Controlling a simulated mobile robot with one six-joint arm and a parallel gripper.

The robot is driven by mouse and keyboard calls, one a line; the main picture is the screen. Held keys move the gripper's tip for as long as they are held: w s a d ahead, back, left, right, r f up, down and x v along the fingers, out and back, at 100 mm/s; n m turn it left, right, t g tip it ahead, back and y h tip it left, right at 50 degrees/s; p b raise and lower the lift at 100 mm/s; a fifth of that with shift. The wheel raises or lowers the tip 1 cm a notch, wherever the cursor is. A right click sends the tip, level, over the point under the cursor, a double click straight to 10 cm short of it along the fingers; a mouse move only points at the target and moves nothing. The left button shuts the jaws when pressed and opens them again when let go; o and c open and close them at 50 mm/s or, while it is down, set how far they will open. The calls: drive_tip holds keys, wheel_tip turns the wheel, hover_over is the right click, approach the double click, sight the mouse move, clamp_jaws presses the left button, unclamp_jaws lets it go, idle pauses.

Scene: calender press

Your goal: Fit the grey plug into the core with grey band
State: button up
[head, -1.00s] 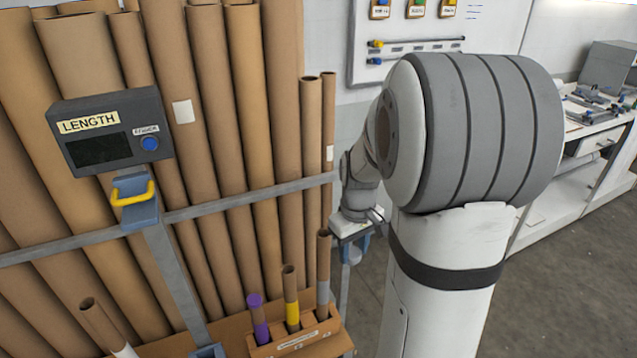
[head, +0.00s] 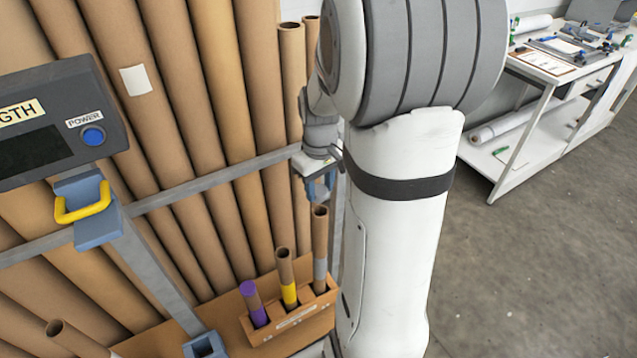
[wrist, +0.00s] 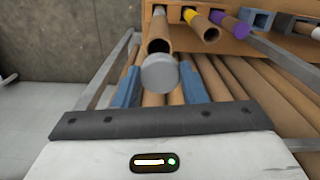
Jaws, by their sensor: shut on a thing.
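My gripper (head: 320,188) is shut on the grey plug (wrist: 160,74), which sits between its two blue fingers in the wrist view. The plug is hidden in the head view. The core with grey band (head: 320,235) stands upright in the rightmost slot of a cardboard-brown rack, its open top just below my gripper. In the wrist view this core (wrist: 158,32) shows its open mouth right behind the plug, which overlaps the mouth's edge in the picture. I cannot tell whether they touch; the plug appears apart from the core.
The rack (head: 290,335) also holds a yellow-banded open core (head: 286,275) and a core with a purple plug (head: 249,291). Tall brown tubes lean behind a grey rail (head: 220,177). A LENGTH box (head: 50,125) stands at the left. A white bench (head: 540,65) is at the far right.

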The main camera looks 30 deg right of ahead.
sight(320, 201)
drive_tip(key=shift+d+f+b, duration=0.1)
drive_tip(key=shift+f+b, duration=1.5)
drive_tip(key=shift+f, duration=0.75)
drive_tip(key=shift+f, duration=0.3)
drive_tip(key=o, duration=1)
wheel_tip(320, 201, up, 8)
drive_tip(key=shift+f+b, duration=0.1)
drive_tip(key=shift+b, duration=0.25)
drive_tip(key=s+a+r+m+t, duration=0.2)
drive_tip(key=s+a+t, duration=0.1)
drive_tip(key=s+a, duration=0.9)
drive_tip(key=shift+s+a, duration=0.15)
drive_tip(key=shift+s, duration=0.1)
